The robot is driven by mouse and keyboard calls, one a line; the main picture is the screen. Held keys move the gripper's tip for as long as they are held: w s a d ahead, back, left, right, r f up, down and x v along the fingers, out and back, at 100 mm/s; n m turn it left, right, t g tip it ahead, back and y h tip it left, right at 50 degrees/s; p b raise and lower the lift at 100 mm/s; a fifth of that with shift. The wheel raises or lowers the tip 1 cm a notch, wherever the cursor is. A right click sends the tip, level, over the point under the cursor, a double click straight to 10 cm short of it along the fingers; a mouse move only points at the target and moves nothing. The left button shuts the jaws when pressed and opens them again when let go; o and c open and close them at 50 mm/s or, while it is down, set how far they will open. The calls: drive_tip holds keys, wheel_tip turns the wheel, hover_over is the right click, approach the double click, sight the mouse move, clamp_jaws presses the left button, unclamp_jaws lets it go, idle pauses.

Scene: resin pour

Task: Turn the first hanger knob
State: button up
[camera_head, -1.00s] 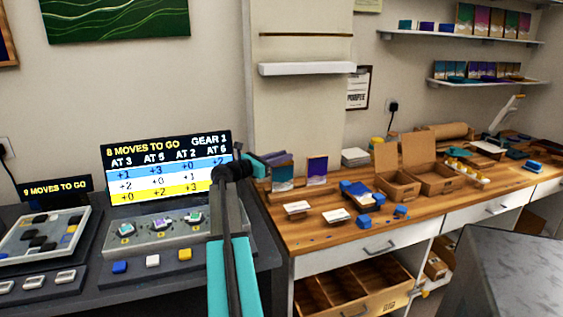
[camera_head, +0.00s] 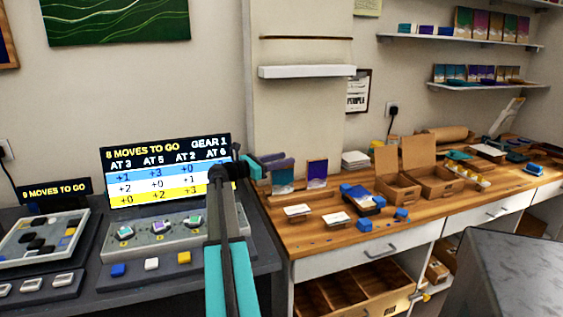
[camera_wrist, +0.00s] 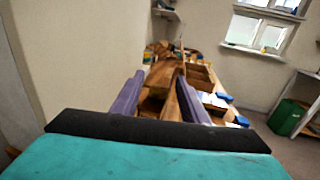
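A grey console (camera_head: 142,252) stands below a lit screen (camera_head: 165,172) reading "8 MOVES TO GO" and "GEAR 1". Three dial-like knobs show in a row on it: a left one (camera_head: 125,233), a middle one (camera_head: 159,227) and a right one (camera_head: 193,222). I cannot tell which is the first hanger knob; my arm hides the console's right end. My gripper (camera_head: 280,163) is above and right of the knobs, over the back of the wooden bench, away from them. In the wrist view its purple fingers (camera_wrist: 159,82) are apart with nothing held between them.
Blue (camera_head: 118,270), white (camera_head: 152,264) and yellow (camera_head: 184,258) buttons line the console's front. A tray panel (camera_head: 42,240) is at left. The wooden bench (camera_head: 315,240) holds cards, blue blocks and an open cardboard box (camera_head: 398,190). A white ledge (camera_head: 306,71) is above.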

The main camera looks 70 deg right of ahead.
drive_tip(key=shift+w+a, duration=0.1)
drive_tip(key=shift+w+a, duration=0.15)
drive_tip(key=v, duration=1.3)
drive_tip(key=shift+b, duration=0.35)
drive_tip(key=shift+r, duration=0.15)
